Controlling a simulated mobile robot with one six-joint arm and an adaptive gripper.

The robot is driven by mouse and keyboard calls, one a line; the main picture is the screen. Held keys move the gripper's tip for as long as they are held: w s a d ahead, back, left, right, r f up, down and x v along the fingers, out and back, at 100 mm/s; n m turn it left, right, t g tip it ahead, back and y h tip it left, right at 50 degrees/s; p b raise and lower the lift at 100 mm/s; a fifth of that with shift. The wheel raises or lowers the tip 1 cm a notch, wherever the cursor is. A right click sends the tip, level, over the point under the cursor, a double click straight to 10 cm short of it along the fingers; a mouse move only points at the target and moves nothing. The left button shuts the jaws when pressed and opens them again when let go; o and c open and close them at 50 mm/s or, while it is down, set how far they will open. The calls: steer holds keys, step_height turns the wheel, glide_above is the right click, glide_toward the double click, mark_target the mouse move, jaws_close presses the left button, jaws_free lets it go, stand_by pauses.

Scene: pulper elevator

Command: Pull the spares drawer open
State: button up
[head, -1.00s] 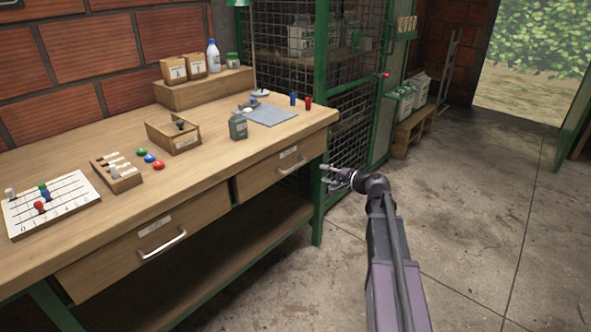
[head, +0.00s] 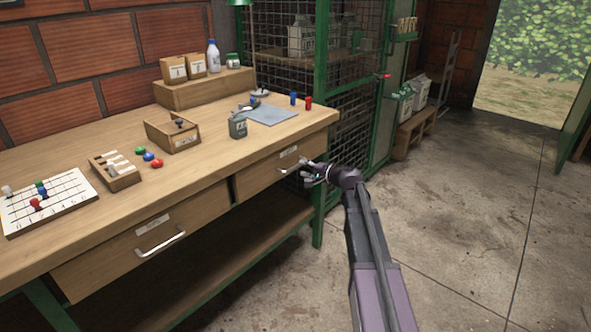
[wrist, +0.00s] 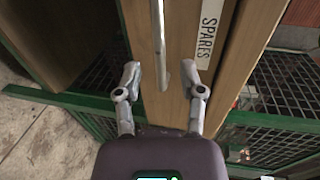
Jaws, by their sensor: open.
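The spares drawer (head: 268,172) is the right-hand wooden drawer under the bench top, and it looks closed. Its label (wrist: 208,32) reads SPARES in the wrist view. Its metal bar handle (wrist: 159,40) runs up the middle of the wrist view, and its lower end reaches between my fingers. My gripper (head: 308,171) is at the right end of this drawer's front. In the wrist view my gripper (wrist: 163,80) is open, one finger on each side of the handle, with gaps to both. Whether a fingertip touches the drawer front I cannot tell.
A second drawer (head: 142,246) with its own handle is to the left. The bench top (head: 215,160) holds a tin (head: 238,125), small trays and coloured pegs. A green mesh cage (head: 345,130) stands close behind my gripper. The concrete floor (head: 470,230) at right is clear.

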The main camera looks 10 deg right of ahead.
mark_target(295, 166)
steer(key=shift+b+x, duration=0.35)
steer(key=shift+x, duration=1.9)
jaws_close()
